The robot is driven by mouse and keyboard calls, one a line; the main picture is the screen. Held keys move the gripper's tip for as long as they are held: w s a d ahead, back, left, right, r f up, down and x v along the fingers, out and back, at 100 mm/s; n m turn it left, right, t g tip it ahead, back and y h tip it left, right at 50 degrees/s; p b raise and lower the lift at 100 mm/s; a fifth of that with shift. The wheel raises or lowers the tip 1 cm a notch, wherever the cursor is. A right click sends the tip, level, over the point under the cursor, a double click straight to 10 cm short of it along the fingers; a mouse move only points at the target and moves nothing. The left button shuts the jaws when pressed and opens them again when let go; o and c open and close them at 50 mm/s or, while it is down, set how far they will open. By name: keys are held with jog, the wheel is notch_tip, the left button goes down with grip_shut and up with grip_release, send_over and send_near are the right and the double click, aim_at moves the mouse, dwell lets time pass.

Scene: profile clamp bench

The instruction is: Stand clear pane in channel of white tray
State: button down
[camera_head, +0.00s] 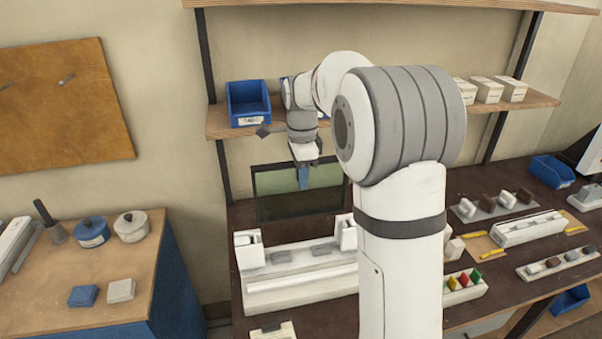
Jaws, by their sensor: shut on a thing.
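The clear pane (275,203) is a greenish, see-through rectangle with a dark outline, upright behind the long white tray (302,283). My gripper (303,182) points down with its blue fingers shut on the pane's upper part. The pane's lower edge appears close to the dark bench top, but I cannot tell whether it touches. The white tray lies along the bench with a long ridge or channel in front, grey pads in the middle and a white block at each end. My arm hides its right part.
A shelf with a blue bin (248,103) and white boxes (488,89) is behind my arm. Right on the bench are a second long white holder (528,229), a rack of coloured pieces (464,287) and small blocks. A wooden side table (75,270) stands left.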

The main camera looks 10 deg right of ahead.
jog(key=shift+f+b, duration=1.6)
jog(key=shift+f, duration=0.85)
jog(key=shift+s+f, duration=0.1)
jog(key=shift+f, duration=0.1)
